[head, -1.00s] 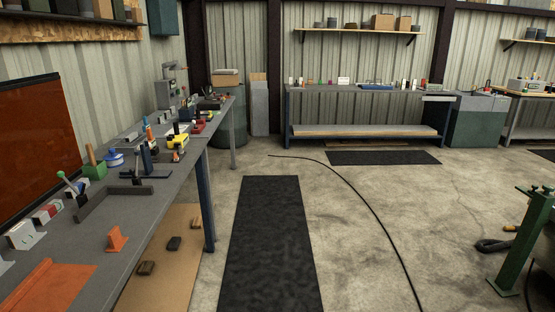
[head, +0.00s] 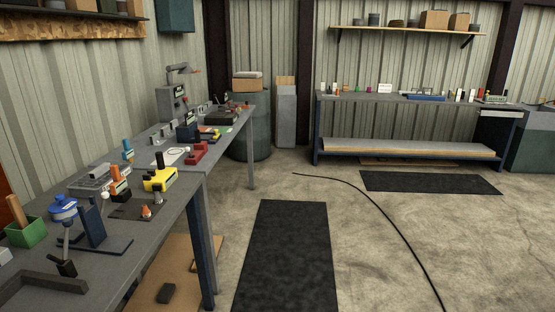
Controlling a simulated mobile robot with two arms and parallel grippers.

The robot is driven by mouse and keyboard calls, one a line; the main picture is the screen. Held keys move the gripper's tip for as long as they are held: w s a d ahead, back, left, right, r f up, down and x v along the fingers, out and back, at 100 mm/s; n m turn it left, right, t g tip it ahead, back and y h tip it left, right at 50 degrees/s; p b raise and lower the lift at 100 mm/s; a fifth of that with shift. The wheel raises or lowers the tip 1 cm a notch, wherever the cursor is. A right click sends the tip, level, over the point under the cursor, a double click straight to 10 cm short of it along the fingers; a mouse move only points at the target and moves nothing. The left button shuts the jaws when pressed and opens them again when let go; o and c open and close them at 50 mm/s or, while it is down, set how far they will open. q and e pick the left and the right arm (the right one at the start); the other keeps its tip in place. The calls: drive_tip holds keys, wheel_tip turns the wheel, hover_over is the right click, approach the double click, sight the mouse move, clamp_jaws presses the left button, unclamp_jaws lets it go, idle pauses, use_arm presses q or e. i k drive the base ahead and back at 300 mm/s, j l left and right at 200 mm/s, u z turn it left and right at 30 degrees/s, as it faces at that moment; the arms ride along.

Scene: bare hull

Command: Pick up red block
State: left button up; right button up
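A red object (head: 196,153) lies on the long grey workbench (head: 150,230) at the left, past the yellow tool. It looks blocky but uneven, and I cannot tell whether it is the red block. Neither of my grippers is in view.
A yellow tool (head: 160,179), a green box (head: 26,232) and a blue tape roll (head: 63,208) are among the clutter on the left bench. A dark mat (head: 286,255) lies on open floor beside it. A black cable (head: 388,225) crosses the floor.

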sight(200, 148)
drive_tip(key=i, duration=0.9)
drive_tip(key=i+u, duration=0.1)
drive_tip(key=i, duration=0.75)
